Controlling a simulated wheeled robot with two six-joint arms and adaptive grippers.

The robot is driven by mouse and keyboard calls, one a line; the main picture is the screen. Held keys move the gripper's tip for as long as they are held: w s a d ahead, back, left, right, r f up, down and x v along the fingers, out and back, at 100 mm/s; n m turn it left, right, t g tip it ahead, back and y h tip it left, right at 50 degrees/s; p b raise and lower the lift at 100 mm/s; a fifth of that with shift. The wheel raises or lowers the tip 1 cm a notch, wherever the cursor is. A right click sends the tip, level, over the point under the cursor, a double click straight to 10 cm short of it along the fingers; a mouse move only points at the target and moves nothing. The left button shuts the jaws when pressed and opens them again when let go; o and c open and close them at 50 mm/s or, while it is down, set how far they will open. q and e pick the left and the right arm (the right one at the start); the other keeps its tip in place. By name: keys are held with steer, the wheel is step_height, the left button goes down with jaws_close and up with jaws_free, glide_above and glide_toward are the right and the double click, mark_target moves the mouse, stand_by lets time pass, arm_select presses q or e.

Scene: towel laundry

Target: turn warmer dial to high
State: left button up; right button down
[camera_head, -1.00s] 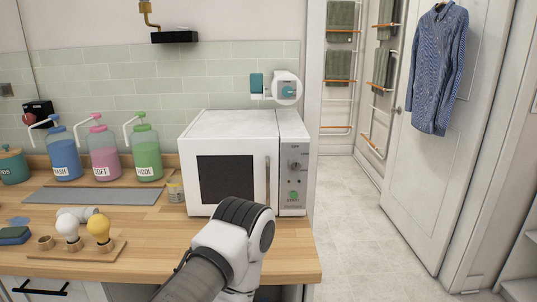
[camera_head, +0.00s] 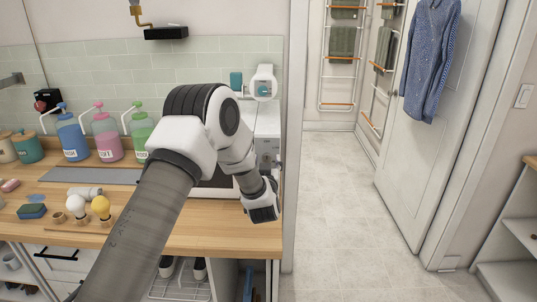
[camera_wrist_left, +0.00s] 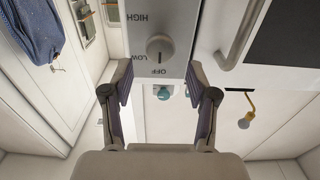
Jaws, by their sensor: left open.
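The white warmer (camera_head: 268,118) stands at the right end of the wooden counter, mostly hidden behind my left arm in the head view. The left wrist view, upside down, shows its grey panel (camera_wrist_left: 184,22) with a round grey dial (camera_wrist_left: 159,48) and the labels HIGH, LOW and OFF. I cannot tell for certain which label the dial points to. My left gripper (camera_wrist_left: 159,80) is open and empty in front of the panel. Its fingers flank the dial in the picture, apart from it as far as I can see. In the head view this gripper (camera_head: 271,184) is low at the warmer's right front.
Blue (camera_head: 71,138), pink (camera_head: 107,139) and green (camera_head: 142,134) pump bottles stand at the counter's back left. A bulb board (camera_head: 75,225) lies in front. The warmer's door handle (camera_wrist_left: 243,35) is beside the panel. The floor (camera_head: 335,210) to the right is clear.

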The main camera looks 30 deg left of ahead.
mark_target(269, 159)
arm_select(q)
steer(key=shift+w+a, duration=0.3)
steer(key=shift+a, duration=0.3)
steer(key=shift+w+a+f, duration=0.15)
steer(key=shift+w+f, duration=0.2)
steer(key=shift+w, duration=0.25)
steer(key=shift+w+a+f, duration=0.15)
steer(key=shift+w+f, duration=0.2)
steer(key=shift+w, duration=0.2)
steer(key=shift+w+d+f, duration=0.1)
steer(key=shift+w+d, duration=0.05)
steer(key=shift+w, duration=0.1)
steer(key=shift+s+d, duration=0.1)
steer(key=shift+d, duration=0.05)
steer(key=shift+c, duration=1)
steer(key=shift+s+r, duration=0.35)
steer(key=c, duration=0.6)
steer(key=shift+s, duration=0.15)
jaws_close()
arm_select(e)
steer(key=shift+w+a+r, duration=0.15)
steer(key=shift+w+r, duration=0.05)
steer(key=shift+w, duration=0.15)
